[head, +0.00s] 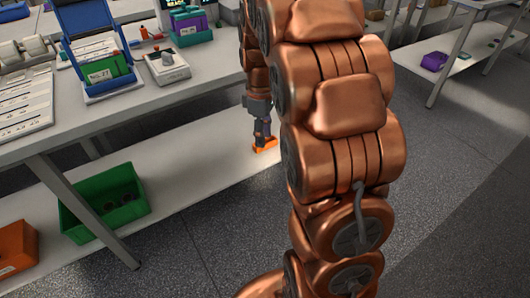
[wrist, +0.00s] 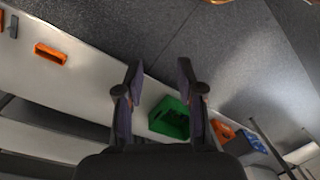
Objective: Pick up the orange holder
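The orange holder (head: 264,145) sits near the right end of the white lower shelf, partly hidden by my gripper in the head view. In the wrist view the orange holder (wrist: 50,54) lies far left on the shelf, a small block with a dark slot in its top, well outside the space between my fingers. My gripper (head: 262,136) appears low, just above or beside the holder in the head view; I cannot tell the exact gap. In the wrist view my gripper (wrist: 158,76) is open, with nothing between its fingers.
A green bin (head: 126,215) with dark round items stands on the lower shelf (head: 190,190), and an orange bin (head: 18,252) stands left of it. The workbench (head: 190,95) with trays overhangs the shelf. A table leg (head: 90,215) rises at front left. Open floor lies right.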

